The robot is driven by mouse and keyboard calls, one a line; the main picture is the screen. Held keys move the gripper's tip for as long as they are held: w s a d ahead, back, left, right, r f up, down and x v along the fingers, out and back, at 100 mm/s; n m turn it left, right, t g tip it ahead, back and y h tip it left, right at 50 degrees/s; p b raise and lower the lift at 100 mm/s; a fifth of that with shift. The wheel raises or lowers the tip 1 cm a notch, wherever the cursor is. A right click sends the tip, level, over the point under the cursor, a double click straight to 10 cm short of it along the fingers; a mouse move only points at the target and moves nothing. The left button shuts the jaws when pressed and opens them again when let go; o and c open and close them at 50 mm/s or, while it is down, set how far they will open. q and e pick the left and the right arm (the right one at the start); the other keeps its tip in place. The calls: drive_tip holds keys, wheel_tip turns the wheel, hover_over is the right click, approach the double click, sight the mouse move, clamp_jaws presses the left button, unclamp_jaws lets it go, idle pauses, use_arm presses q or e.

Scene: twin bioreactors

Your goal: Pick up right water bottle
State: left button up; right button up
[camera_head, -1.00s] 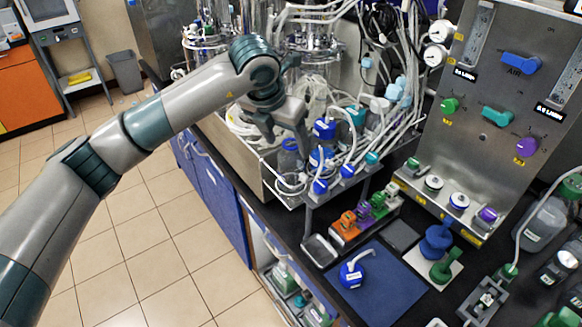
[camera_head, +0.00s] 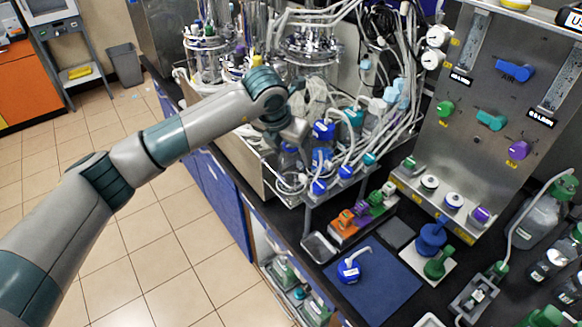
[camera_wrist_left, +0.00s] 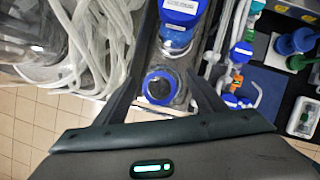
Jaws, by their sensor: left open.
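My left gripper (camera_head: 289,146) is open at the front of the bioreactor's tray, left of the blue-capped bottles. In the left wrist view its open fingers (camera_wrist_left: 160,92) stand on either side of a clear bottle with a blue neck ring (camera_wrist_left: 160,87), seen from above. I cannot tell whether the fingers touch it. In the head view the gripper mostly hides this bottle. A blue-capped bottle (camera_wrist_left: 180,38) stands just beyond it, labelled on top. No label shows which bottle is the right water bottle. My right gripper is not in view.
White tubes (camera_wrist_left: 98,45) crowd the left finger. The metal tray wall (camera_head: 238,160) is close to the gripper. A blue mat (camera_head: 378,285) bears a small blue-capped vessel (camera_head: 349,270). Clear bottles (camera_head: 541,222) stand at the far right.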

use_arm(q)
drive_tip(key=c, duration=1.3)
drive_tip(key=shift+r, duration=0.15)
drive_tip(key=shift+r+b, duration=0.5)
drive_tip(key=shift+r, duration=0.05)
wheel_tip(320, 180, up, 7)
drive_tip(key=b, duration=0.3)
drive_tip(key=shift+r, duration=0.2)
drive_tip(key=shift+r+b, duration=0.35)
drive_tip(key=shift+r, duration=0.35)
